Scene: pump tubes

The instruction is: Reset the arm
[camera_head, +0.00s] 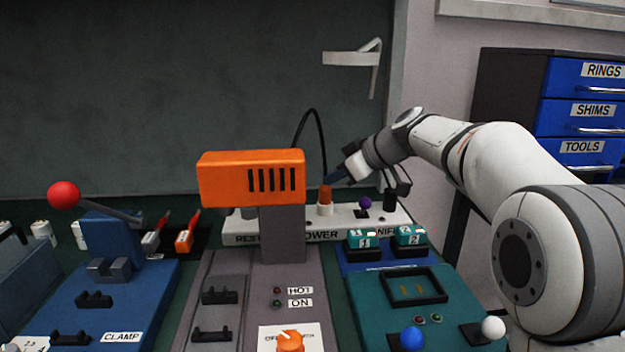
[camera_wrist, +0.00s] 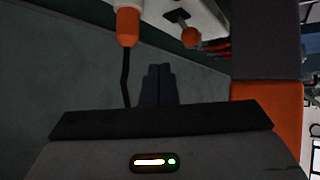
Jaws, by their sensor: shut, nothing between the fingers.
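My arm reaches in from the right in the head view, over the back of the bench. My gripper (camera_head: 336,174) is shut and empty, its dark blue fingers pointing down and left. The fingertips are close above and right of an orange plug (camera_head: 325,194) in a white socket on the white power strip (camera_head: 295,231); contact cannot be told. In the wrist view the closed fingers (camera_wrist: 158,72) lie side by side, with the orange plug (camera_wrist: 127,26) and its black cable left of them.
An orange-headed press (camera_head: 250,178) stands left of my gripper. A purple knob (camera_head: 366,203) is just right. Two teal blocks (camera_head: 362,239) sit in front. A blue clamp station (camera_head: 110,240) with a red ball lever is left. Blue drawers (camera_head: 590,77) stand back right.

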